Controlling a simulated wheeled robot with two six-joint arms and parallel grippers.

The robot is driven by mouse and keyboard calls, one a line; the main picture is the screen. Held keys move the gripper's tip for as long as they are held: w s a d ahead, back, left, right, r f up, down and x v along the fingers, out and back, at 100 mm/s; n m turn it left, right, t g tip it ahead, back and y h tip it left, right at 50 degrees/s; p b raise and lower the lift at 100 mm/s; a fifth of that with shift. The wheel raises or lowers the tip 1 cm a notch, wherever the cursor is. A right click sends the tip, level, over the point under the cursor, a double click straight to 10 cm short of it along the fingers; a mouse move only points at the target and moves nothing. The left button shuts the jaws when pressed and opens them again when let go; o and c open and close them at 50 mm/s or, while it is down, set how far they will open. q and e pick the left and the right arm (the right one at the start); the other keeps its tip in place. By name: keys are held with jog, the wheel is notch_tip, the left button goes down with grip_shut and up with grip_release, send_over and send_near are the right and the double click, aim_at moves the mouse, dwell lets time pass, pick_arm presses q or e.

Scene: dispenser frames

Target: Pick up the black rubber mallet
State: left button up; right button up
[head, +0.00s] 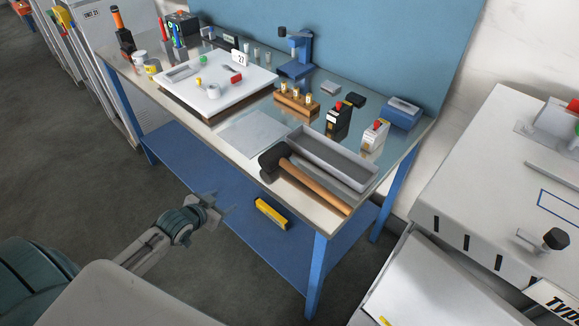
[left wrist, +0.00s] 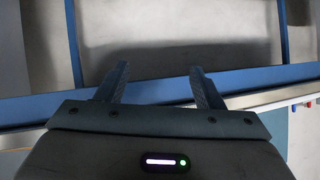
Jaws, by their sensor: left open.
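The black rubber mallet has a black head (head: 273,161) and a wooden handle (head: 315,188). It lies at the front right of the blue-legged workbench (head: 232,154), along the front side of a grey open tray (head: 333,160). My left gripper (head: 224,210) is open and empty. It is in front of the bench, left of the mallet and apart from it. In the left wrist view its two fingers (left wrist: 160,88) stand apart, with blue bars and a grey surface beyond; the mallet does not show there. My right gripper is not in view.
A yellow box (head: 271,213) lies on the bench's lower shelf. A grey sheet (head: 254,134) lies left of the mallet head. A white machine (head: 490,190) stands at right.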

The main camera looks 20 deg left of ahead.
aim_at(264, 164)
pick_arm(q)
jog(key=d+r+m+t+h, duration=0.1)
jog(key=d+r, duration=0.3)
jog(key=r, duration=0.3)
jog(key=d+r+m+h, duration=0.1)
jog(key=d+r+h, duration=0.15)
jog(key=r, duration=0.45)
jog(key=shift+y, duration=0.35)
jog(key=x, duration=0.6)
jog(key=shift+d+r, duration=0.2)
jog(key=shift+d, duration=0.15)
jog(key=shift+w+d, duration=0.1)
jog(key=shift+w, duration=0.2)
jog(key=p+x, duration=0.1)
jog(key=x, duration=0.1)
jog(key=p+x, duration=0.1)
jog(key=x, duration=0.1)
jog(key=shift+w+d+r, duration=0.15)
jog(key=shift+w+r, duration=0.05)
jog(key=shift+r, duration=0.15)
jog(key=shift+w+f+m, duration=0.2)
jog(key=shift+w+m, duration=0.05)
jog(key=shift+m, duration=0.05)
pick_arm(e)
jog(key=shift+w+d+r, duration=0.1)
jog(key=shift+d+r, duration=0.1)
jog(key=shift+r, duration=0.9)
pick_arm(q)
jog(key=shift+s, duration=0.1)
jog(key=shift+c, duration=0.2)
